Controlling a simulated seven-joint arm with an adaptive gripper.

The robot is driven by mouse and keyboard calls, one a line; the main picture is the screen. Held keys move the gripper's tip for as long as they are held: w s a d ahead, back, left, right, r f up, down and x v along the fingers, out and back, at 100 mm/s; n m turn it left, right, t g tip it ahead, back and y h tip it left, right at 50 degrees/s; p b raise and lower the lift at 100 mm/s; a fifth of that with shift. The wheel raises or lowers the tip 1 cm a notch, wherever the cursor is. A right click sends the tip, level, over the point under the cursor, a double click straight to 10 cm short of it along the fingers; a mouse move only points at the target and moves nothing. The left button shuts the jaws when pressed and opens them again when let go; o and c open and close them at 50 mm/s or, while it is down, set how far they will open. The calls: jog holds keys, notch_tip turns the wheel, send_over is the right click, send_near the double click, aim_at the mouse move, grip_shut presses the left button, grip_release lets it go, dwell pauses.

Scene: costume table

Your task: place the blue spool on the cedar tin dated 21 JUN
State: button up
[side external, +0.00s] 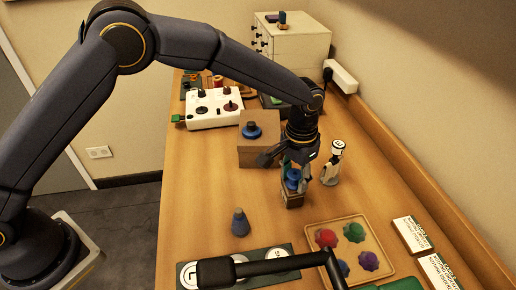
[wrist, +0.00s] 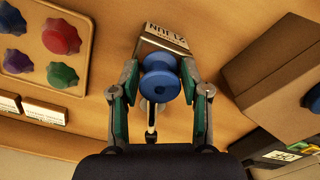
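The blue spool (wrist: 160,82) is between the two fingers of my gripper (wrist: 160,72) in the wrist view, with the pads close against its sides. My gripper looks shut on it. The tin labelled 21 JUN (wrist: 163,40) is directly beyond the spool, its label partly showing. In the side view, my gripper (side external: 296,178) points down and the blue spool (side external: 292,178) is upright, right over the small brown tin (side external: 292,201). I cannot tell whether the spool's underside touches the tin's top. The fingers partly hide both.
A white-and-dark upright figure (side external: 333,163) stands close right of my gripper. A brown box (side external: 259,153) with a blue round piece (side external: 251,130) on top is behind to the left. A tray (side external: 375,268) of coloured knobs is in front. A grey cone-shaped piece (side external: 240,222) stands front left.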

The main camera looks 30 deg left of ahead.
aim_at(295, 174)
jog(key=shift+o, duration=1.1)
jog(key=shift+r, duration=0.1)
notch_tip(295, 174, up, 11)
jog(key=s+a+r+t, duration=0.1)
jog(key=s+a+r, duration=0.1)
jog(key=a+r, duration=0.6)
jog(key=s+a+r+n+t, duration=0.1)
jog(key=s+a+r+t, duration=0.15)
jog(key=s+a, duration=0.45)
jog(key=s+a+r+n+t, duration=0.1)
jog(key=s+a+r+n, duration=0.15)
jog(key=s+a, duration=0.5)
jog(key=s+a+f+t, duration=0.1)
jog(key=s+a+f, duration=0.3)
jog(key=s, duration=0.3)
jog(key=shift+s+a, duration=0.25)
jog(key=shift+s, duration=0.15)
